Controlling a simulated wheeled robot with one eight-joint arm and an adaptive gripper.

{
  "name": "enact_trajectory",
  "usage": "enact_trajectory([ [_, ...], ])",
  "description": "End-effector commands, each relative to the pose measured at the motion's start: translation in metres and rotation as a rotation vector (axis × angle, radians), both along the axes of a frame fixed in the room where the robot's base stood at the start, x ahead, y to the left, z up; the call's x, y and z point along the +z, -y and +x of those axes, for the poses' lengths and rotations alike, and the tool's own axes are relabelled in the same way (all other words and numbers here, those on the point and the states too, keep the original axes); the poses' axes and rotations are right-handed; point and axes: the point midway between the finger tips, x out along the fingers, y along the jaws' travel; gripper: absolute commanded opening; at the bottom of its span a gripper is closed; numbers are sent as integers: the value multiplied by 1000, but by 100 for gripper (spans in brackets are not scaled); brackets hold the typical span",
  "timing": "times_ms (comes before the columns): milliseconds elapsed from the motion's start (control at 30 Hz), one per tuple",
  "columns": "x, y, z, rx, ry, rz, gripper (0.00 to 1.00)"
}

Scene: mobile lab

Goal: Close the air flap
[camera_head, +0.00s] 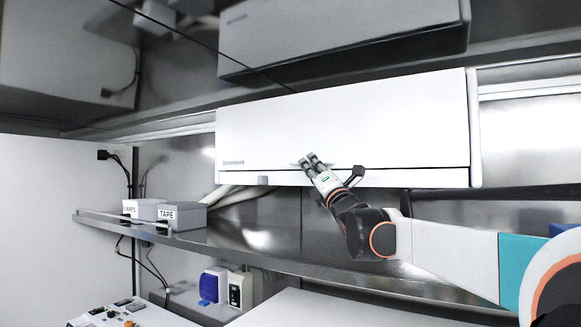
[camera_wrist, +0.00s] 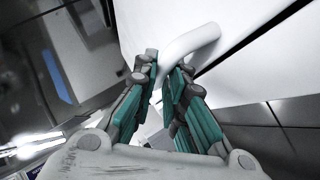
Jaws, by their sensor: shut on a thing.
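A long white wall unit (camera_head: 400,125) hangs above the shelf, with its broad front panel down. A thin dark line runs along its lower edge, above a narrow white lower strip (camera_head: 420,178). My gripper (camera_head: 309,161) reaches up from the lower right to the bottom middle of the front panel. In the wrist view, the teal-padded fingers of my gripper (camera_wrist: 166,66) are shut on a white curved handle (camera_wrist: 192,42) that sticks out from the white panel (camera_wrist: 255,60). In the head view my fingers mostly hide the handle.
A metal shelf (camera_head: 250,244) runs below the unit. Grey boxes marked TAPE (camera_head: 181,216) and LAMPS (camera_head: 142,208) stand on its left part. A blue wall device (camera_head: 211,286) and a control panel (camera_head: 112,314) are lower left.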

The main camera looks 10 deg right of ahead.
Motion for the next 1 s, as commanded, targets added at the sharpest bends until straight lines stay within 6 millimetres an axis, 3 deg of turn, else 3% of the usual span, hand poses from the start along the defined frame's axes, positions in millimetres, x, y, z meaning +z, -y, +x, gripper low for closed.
enact_trajectory([
  [367,-2,5,4,-2,-3,3,0],
  [400,-2,5,4,-2,-4,3,20],
  [800,-3,5,2,-2,-3,3,20],
  [1000,-17,9,-20,-3,-4,1,20],
])
